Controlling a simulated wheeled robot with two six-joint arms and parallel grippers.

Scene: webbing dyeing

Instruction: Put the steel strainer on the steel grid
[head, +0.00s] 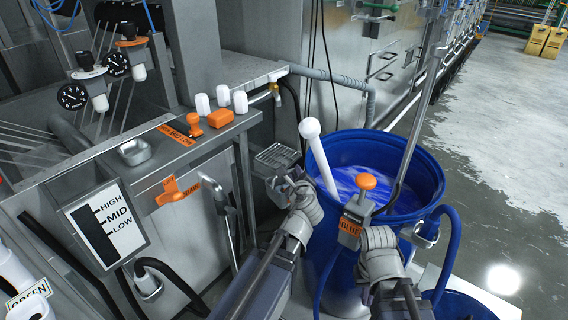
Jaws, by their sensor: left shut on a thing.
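The steel grid (278,155) is a small slatted rack on the side of the steel machine, below a brass tap. My left gripper (283,186) is right beside and just below the grid's near edge. It is shut on a small grey metal thing, mostly hidden by the fingers, which I take for the steel strainer. I cannot tell whether this thing touches the grid.
The blue barrel (425,165) holds blue liquid, a white ball-ended rod (312,132) and a tall metal rod (414,115). A small steel dish (135,151) and an orange block (206,115) are on the machine ledge. Open floor (500,120) is at the right.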

